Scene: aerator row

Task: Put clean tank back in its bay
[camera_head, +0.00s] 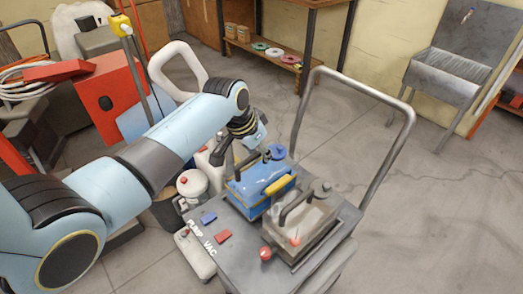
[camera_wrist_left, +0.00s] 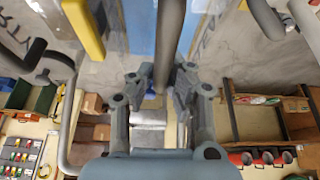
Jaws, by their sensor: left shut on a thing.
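A blue tank (camera_head: 258,188) with a yellow latch (camera_head: 280,185) and a dark handle is at the far left part of the grey cart (camera_head: 240,245). My left gripper (camera_head: 267,153) is above it, shut on its handle. In the left wrist view the dark handle bar (camera_wrist_left: 168,45) runs between the fingers of my left gripper (camera_wrist_left: 160,88), with the blue wall (camera_wrist_left: 140,25) behind it. A brownish, dirty-looking tank (camera_head: 305,228) with a dark handle stands beside it on the cart. Whether the blue tank rests in a bay or hangs just above the cart I cannot tell. My right gripper is not in view.
The cart has a tall grey push handle (camera_head: 405,110), a blue and a red button (camera_head: 223,236), and a red knob (camera_head: 265,253). White canisters (camera_head: 192,183) stand left of it. A metal sink (camera_head: 445,75) is at the back right. Open floor lies to the right.

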